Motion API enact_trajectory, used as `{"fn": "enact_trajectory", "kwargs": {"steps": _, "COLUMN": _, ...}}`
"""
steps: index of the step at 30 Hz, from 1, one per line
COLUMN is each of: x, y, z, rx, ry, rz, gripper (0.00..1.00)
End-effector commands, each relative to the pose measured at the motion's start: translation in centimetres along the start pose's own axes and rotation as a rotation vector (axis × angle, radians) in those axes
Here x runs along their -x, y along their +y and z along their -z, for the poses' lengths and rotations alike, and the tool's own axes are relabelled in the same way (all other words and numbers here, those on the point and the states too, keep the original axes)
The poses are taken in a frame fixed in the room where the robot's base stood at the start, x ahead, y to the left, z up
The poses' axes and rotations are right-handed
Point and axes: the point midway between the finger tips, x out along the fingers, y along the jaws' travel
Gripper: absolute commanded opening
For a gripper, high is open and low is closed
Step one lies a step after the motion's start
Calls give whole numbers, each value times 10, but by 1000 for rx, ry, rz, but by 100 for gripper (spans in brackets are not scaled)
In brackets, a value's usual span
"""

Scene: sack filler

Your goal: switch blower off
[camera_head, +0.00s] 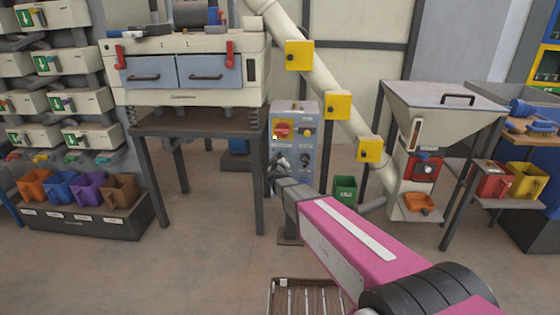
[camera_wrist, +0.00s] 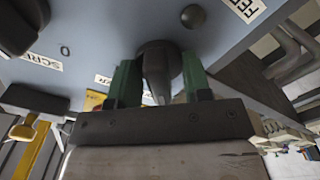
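The control panel (camera_head: 297,112) stands on a post in the middle of the head view, with a red switch on a yellow plate (camera_head: 283,130) and dark knobs below. My gripper (camera_head: 280,164) is at the lower left of the panel front. In the wrist view, my gripper's two green fingers (camera_wrist: 160,82) stand on either side of a black pointer knob (camera_wrist: 158,62). A narrow gap seems to show between each finger and the knob's grip, so the fingers look open around it. The label of this knob is mostly hidden, and its pointing direction is hard to tell.
In the wrist view, another black knob (camera_wrist: 192,16) lies close by, and a label starting "SCRE" (camera_wrist: 42,48) is at left. In the head view, a sieve table (camera_head: 190,80) is left of the panel, with a slanted pipe (camera_head: 325,85) and hopper (camera_head: 440,100) at right.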

Motion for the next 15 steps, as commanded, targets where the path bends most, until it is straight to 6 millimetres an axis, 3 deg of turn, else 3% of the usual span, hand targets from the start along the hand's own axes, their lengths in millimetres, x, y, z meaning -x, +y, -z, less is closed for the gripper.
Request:
{"fn": "enact_trajectory", "kwargs": {"steps": 8, "x": 2, "y": 0, "z": 0, "rx": -2, "ry": 0, "rz": 0, "gripper": 45}}
{"fn": "enact_trajectory", "kwargs": {"steps": 15, "x": 25, "y": 2, "z": 0, "rx": -2, "ry": 0, "rz": 0, "gripper": 45}}
